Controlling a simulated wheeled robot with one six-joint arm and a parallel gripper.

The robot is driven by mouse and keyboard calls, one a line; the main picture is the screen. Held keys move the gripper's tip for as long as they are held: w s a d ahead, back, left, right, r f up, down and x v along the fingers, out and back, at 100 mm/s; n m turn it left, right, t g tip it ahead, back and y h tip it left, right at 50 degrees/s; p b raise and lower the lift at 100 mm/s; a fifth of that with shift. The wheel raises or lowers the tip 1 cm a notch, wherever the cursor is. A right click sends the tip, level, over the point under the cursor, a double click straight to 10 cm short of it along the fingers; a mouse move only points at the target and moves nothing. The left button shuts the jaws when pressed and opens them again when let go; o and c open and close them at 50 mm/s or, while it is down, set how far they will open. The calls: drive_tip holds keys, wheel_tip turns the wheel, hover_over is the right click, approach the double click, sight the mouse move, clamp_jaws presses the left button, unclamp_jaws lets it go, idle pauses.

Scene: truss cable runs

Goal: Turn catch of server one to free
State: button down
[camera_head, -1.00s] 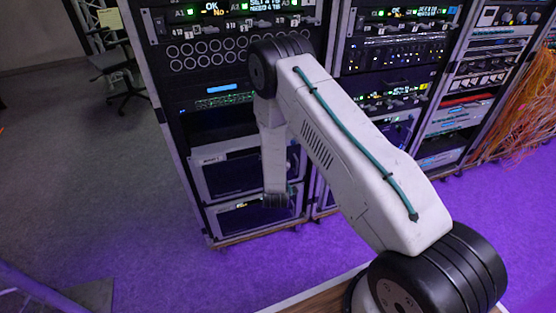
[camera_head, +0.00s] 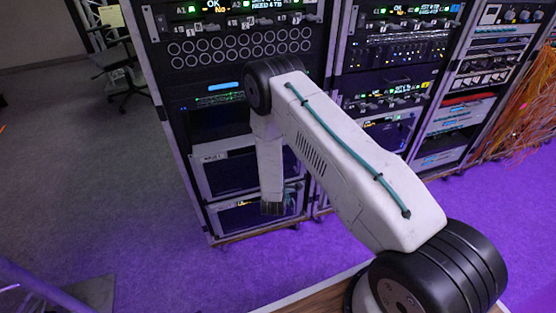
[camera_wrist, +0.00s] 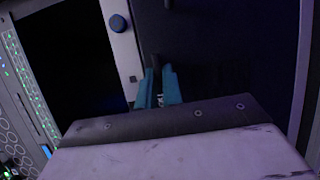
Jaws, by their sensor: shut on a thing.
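My gripper (camera_wrist: 158,86) shows in the wrist view as two teal fingers close together, with a small dark catch (camera_wrist: 156,61) at their tips. The fingers are shut on it. Faint white marks show between the fingers, too small to read. Which way the catch is turned cannot be told. In the head view my arm reaches down to the lowest units of the left rack. The server front (camera_head: 228,172) there is partly behind my arm, and my fingertips and the catch are not clear in that view.
A blue round knob (camera_wrist: 118,22) sits on a pale strip beside a dark opening in the wrist view. More racks (camera_head: 395,60) stand to the right, with orange cables (camera_head: 520,125) at the far right. A chair (camera_head: 118,65) stands left; the floor (camera_head: 90,190) before it is clear.

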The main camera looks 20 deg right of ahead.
idle(0.3)
drive_tip(key=c, duration=1.6)
unclamp_jaws()
drive_tip(key=shift+o, duration=0.2)
drive_tip(key=v, duration=0.7)
drive_tip(key=shift+s+a, duration=0.2)
drive_tip(key=shift+s, duration=0.15)
